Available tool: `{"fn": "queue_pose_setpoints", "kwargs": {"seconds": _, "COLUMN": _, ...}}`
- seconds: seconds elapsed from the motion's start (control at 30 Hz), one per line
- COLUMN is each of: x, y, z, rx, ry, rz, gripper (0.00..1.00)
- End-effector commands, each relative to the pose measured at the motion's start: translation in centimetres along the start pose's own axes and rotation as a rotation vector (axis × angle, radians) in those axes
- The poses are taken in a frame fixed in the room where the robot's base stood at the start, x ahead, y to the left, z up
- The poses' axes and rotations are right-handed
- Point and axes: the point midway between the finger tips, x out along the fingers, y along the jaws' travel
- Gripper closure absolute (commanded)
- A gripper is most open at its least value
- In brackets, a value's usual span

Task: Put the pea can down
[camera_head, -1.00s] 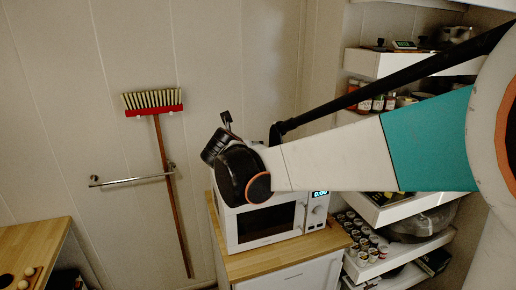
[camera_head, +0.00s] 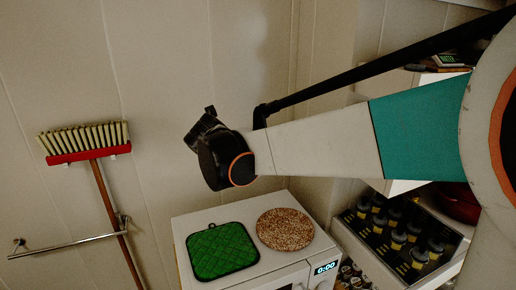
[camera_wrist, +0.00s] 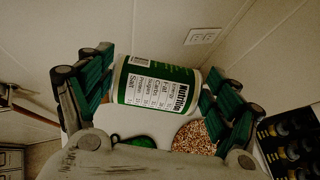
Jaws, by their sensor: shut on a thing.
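The pea can (camera_wrist: 155,85), green and white with a nutrition label, sits between the green-padded fingers of my gripper (camera_wrist: 158,75) in the wrist view. The gripper is shut on it. The can is held above the white microwave (camera_head: 240,225), whose top shows beneath it. In the head view the can is hidden, and my dark wrist is in front of the wall, above and behind the microwave top in the picture.
On the microwave lie a green quilted pot holder (camera_head: 222,251) and a round speckled cork trivet (camera_head: 285,229). At right, a shelf drawer (camera_head: 385,245) holds several dark jars. A red broom (camera_head: 88,150) and a rail (camera_head: 68,245) are on the left wall.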

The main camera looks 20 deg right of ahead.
Motion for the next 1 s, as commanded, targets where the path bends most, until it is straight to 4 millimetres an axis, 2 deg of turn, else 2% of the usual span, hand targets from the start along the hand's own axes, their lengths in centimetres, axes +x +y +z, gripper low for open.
{"fn": "queue_pose_setpoints", "kwargs": {"seconds": 0.17, "x": 1.2, "y": -0.1, "z": -2.3, "rx": 0.000, "ry": 0.002, "rz": 0.001, "gripper": 0.50}}
{"fn": "queue_pose_setpoints", "kwargs": {"seconds": 0.63, "x": 7.3, "y": 0.1, "z": -11.6, "rx": 0.000, "ry": 0.001, "rz": 0.001, "gripper": 0.50}}
{"fn": "queue_pose_setpoints", "kwargs": {"seconds": 0.8, "x": 8.4, "y": 0.1, "z": -13.4, "rx": 0.000, "ry": 0.001, "rz": 0.001, "gripper": 0.50}}
{"fn": "queue_pose_setpoints", "kwargs": {"seconds": 1.0, "x": 9.0, "y": 0.1, "z": -14.4, "rx": 0.000, "ry": 0.001, "rz": 0.000, "gripper": 0.50}}
